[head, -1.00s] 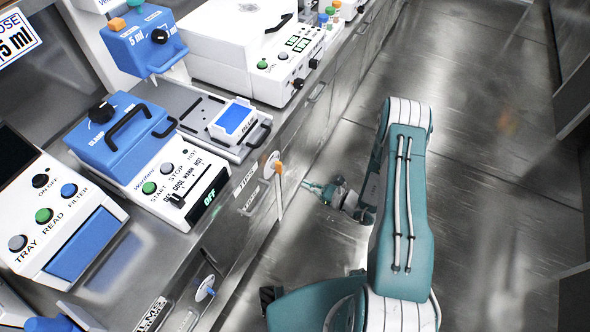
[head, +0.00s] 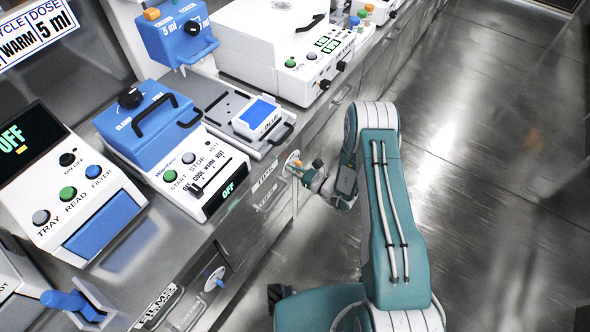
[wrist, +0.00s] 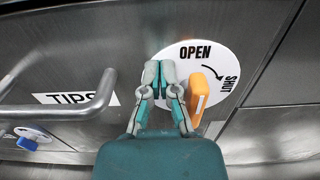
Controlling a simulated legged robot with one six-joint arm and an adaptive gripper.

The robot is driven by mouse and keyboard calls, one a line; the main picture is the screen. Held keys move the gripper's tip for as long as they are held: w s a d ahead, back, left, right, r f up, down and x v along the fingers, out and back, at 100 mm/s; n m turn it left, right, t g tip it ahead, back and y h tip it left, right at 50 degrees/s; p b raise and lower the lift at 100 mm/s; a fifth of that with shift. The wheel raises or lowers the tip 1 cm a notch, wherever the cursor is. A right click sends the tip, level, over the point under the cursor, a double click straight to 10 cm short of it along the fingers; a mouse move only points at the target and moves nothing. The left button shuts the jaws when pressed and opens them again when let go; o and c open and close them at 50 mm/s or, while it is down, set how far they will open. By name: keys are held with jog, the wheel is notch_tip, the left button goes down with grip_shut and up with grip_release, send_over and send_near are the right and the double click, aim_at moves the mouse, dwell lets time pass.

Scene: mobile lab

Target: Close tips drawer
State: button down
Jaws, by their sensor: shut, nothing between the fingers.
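The tips drawer front is grey metal, with a white TIPS label (wrist: 75,98) and a bar handle (wrist: 72,110) at left in the wrist view. To their right is a white round dial (wrist: 207,55) marked OPEN at the top and SHUT at the right, with a curved arrow between. An orange latch (wrist: 203,98) stands roughly upright, slightly tilted, on the dial. My gripper (wrist: 159,72) is shut and empty, just left of the latch, over the dial's left part; contact is unclear. In the head view my gripper (head: 308,172) is beside the orange latch (head: 297,163). I cannot tell whether the drawer is fully in.
A counter above holds a blue-and-white heater (head: 170,150), a plate holder with a blue block (head: 258,116) and a reader (head: 70,185). A FILMS drawer label (head: 157,306) and a blue latch (head: 218,278) are lower left. The floor (head: 470,170) at right is clear.

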jog(key=x, duration=0.4)
jog(key=shift+w+a+r, duration=0.1)
jog(key=shift+w+a, duration=0.1)
jog(key=shift+w, duration=0.15)
